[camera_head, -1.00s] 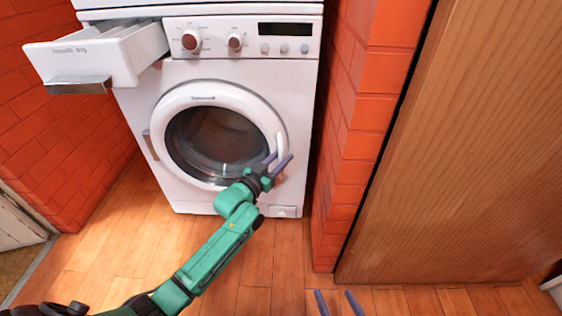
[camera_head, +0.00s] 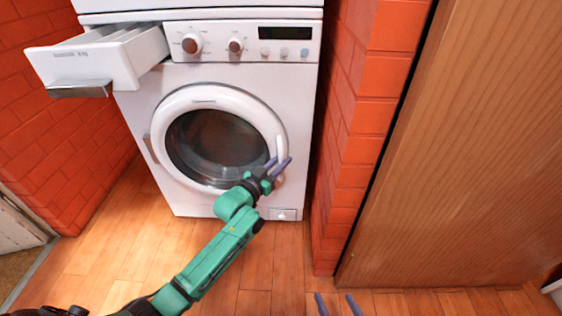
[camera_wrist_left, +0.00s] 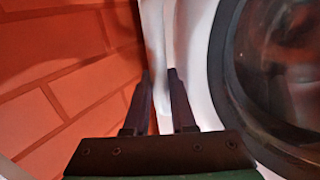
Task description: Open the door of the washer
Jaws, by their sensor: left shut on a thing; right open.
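The white washer (camera_head: 135,105) stands between brick walls. Its round door (camera_head: 210,145) has a white ring and dark glass, and looks closed. A white vertical handle (camera_head: 280,148) is on the right of the door ring. My left gripper (camera_head: 280,164) is at the handle's lower part, its fingers shut on it. In the left wrist view, the two dark fingers (camera_wrist_left: 160,100) have the white handle (camera_wrist_left: 160,50) between them, with the dark glass to the right. My right gripper (camera_head: 338,304) shows only its two fingertips at the bottom edge, apart and empty.
A detergent drawer (camera_head: 100,55) sticks out at the washer's upper left. A red brick wall (camera_head: 350,130) stands close to the right of the handle, with a wooden panel (camera_head: 460,150) beyond. The wood floor (camera_head: 270,265) in front is clear apart from my arm.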

